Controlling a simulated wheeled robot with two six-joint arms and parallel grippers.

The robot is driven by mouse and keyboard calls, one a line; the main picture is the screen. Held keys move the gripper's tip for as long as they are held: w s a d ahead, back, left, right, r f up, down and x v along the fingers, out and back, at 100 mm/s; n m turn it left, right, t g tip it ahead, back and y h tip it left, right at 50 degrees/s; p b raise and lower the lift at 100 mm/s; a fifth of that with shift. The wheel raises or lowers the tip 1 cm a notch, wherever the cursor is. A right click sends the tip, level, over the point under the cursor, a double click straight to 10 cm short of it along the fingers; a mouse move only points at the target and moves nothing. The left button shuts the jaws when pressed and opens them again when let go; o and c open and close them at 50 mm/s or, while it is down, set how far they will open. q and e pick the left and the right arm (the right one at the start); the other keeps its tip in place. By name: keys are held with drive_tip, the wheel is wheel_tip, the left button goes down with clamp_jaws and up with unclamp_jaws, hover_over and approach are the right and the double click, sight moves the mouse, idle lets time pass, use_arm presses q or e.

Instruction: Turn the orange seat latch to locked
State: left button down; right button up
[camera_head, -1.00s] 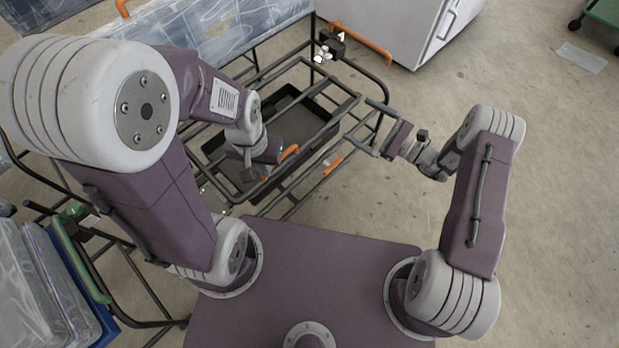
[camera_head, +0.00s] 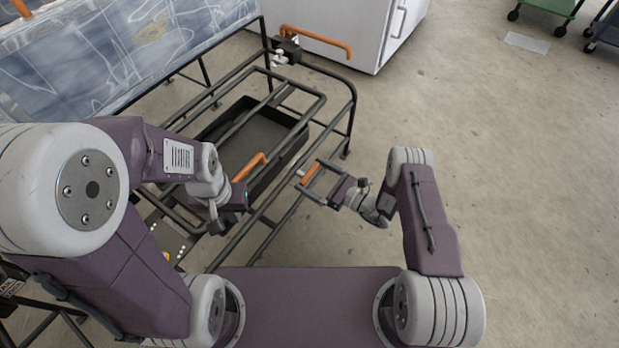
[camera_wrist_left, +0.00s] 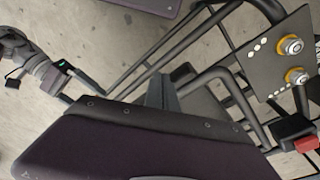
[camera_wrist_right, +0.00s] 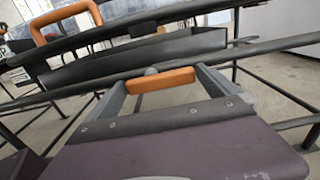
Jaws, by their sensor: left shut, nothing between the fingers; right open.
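A short orange bar (camera_head: 311,172), possibly the seat latch, is on the black tube frame's near right side. My right gripper (camera_head: 309,177) is open there. In the right wrist view the orange bar (camera_wrist_right: 160,80) spans the gap between the spread fingers (camera_wrist_right: 163,88); contact cannot be told. A second orange handle (camera_head: 249,167) stands near my left gripper, and a large orange handle (camera_wrist_right: 66,20) shows at the upper left of the right wrist view. My left gripper (camera_wrist_left: 161,92) is shut and empty, beside the frame. Whether the latch is locked cannot be told.
The black tube frame (camera_head: 352,112) holds a dark tray (camera_head: 290,148). A panel with yellow-ringed knobs (camera_wrist_left: 291,46) and a red button (camera_wrist_left: 305,143) are near my left gripper. A white cabinet (camera_head: 365,45) stands behind.

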drive_tip(key=shift+x, duration=0.8)
drive_tip(key=c, duration=1.1)
drive_tip(key=shift+r, duration=0.1)
drive_tip(key=n+p, duration=0.1)
drive_tip(key=n, duration=0.1)
drive_tip(key=n+p, duration=0.1)
drive_tip(key=shift+r+n, duration=0.3)
drive_tip(key=shift+n, duration=0.1)
drive_tip(key=n+p, duration=0.2)
drive_tip(key=n, duration=0.1)
drive_tip(key=n+p, duration=0.1)
drive_tip(key=n, duration=0.1)
drive_tip(key=shift+s+a+r, duration=0.1)
drive_tip(key=shift+s+r, duration=0.1)
drive_tip(key=shift+r, duration=0.1)
drive_tip(key=n+p, duration=0.1)
drive_tip(key=n, duration=0.1)
drive_tip(key=n+p, duration=0.2)
drive_tip(key=n, duration=0.1)
drive_tip(key=shift+s+a+r+n, duration=0.15)
drive_tip(key=shift+s+n, duration=0.1)
drive_tip(key=shift+n, duration=0.05)
drive_tip(key=shift+s+a+n+p, duration=0.15)
drive_tip(key=shift+n+p, duration=0.5)
drive_tip(key=shift+n, duration=1.05)
